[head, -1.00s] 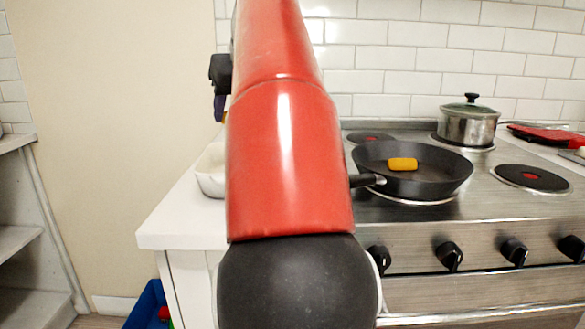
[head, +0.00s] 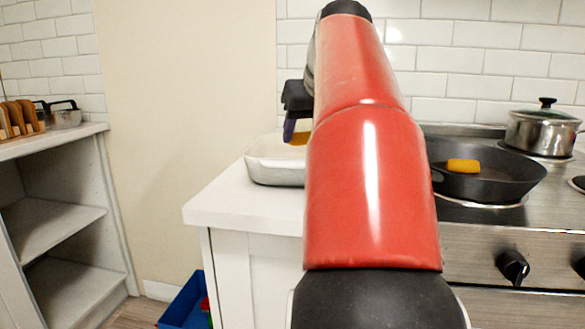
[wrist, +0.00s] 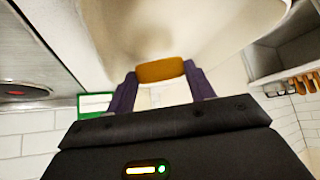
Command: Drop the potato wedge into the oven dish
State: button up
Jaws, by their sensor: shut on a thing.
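My gripper (head: 298,130) is shut on an orange-yellow potato wedge (head: 300,139). In the wrist view the wedge (wrist: 160,70) is pinched between the two purple fingertips of my gripper (wrist: 160,75). The white oven dish (head: 275,172) sits on the white counter, left of my red arm, which hides its right part. The gripper and wedge appear above the dish in the head view. A pale surface, likely the dish (wrist: 185,25), fills the top of the wrist view. A similar yellow piece (head: 463,166) lies in the black pan.
The black pan (head: 500,180) and a lidded pot (head: 540,132) stand on the stove at the right. A blue bin (head: 185,302) is on the floor below the counter (head: 215,212). Shelves (head: 50,215) stand at the left, with a wooden rack (head: 18,118) on top.

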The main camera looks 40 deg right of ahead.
jog(key=shift+r, duration=0.1)
jog(key=o, duration=1)
jog(key=shift+o, duration=0.2)
jog(key=p+v, duration=0.2)
jog(key=v, duration=0.5)
jog(key=shift+s+r, duration=0.25)
jog(key=shift+r, duration=0.05)
jog(key=shift+s+a, duration=0.1)
